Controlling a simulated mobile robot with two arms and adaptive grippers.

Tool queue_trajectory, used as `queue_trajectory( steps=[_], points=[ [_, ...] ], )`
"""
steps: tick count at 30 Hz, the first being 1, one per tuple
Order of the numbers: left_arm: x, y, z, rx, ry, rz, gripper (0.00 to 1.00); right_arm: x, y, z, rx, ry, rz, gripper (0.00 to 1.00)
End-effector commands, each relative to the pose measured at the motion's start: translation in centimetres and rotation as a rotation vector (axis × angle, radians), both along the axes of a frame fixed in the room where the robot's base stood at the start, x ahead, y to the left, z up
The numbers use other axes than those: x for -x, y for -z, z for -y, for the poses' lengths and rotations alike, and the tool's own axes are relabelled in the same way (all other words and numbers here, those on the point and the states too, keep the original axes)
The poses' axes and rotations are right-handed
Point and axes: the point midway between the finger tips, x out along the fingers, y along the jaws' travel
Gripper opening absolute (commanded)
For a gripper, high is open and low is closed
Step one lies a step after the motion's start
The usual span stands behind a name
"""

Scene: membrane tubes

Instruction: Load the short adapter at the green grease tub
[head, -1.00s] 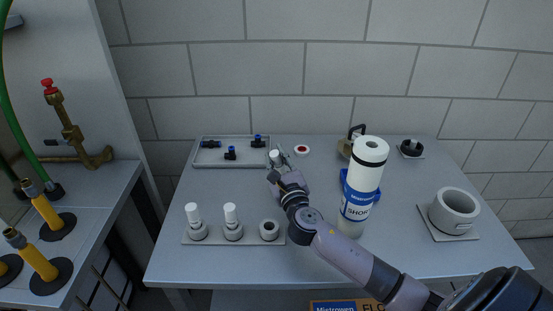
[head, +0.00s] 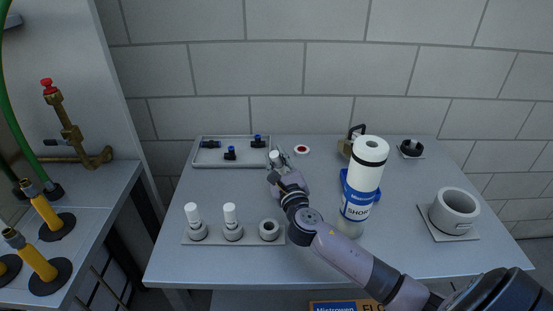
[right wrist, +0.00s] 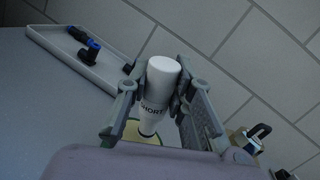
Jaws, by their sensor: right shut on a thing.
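My right gripper (head: 279,158) is over the back middle of the table, shut on the white short adapter (head: 274,154). In the right wrist view the adapter (right wrist: 161,82) sits between the two fingers and reads "SHORT", with its wide end toward the camera. Its narrow end points down at a round tub with pale yellow-green contents (right wrist: 150,139), mostly hidden by the adapter and gripper. I cannot tell whether the tip touches the contents. The tub's green wall is not clear in the head view. My left gripper is out of view.
A grey tray (head: 204,164) with several black-and-blue fittings is at the back left. A rack (head: 210,242) holds two white-topped adapters beside an empty socket. A grey cup (head: 454,209) is at the right.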

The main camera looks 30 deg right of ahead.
Motion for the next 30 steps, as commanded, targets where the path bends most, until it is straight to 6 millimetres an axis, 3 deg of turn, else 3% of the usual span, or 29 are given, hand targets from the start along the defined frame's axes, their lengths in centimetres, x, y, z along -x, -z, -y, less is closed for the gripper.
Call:
queue_trajectory(
  steps=[30],
  points=[
    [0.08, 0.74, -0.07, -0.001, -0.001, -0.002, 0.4, 0.01, 1.08, -0.03, 0.0, -0.001, -0.001, 0.03]
  ],
)
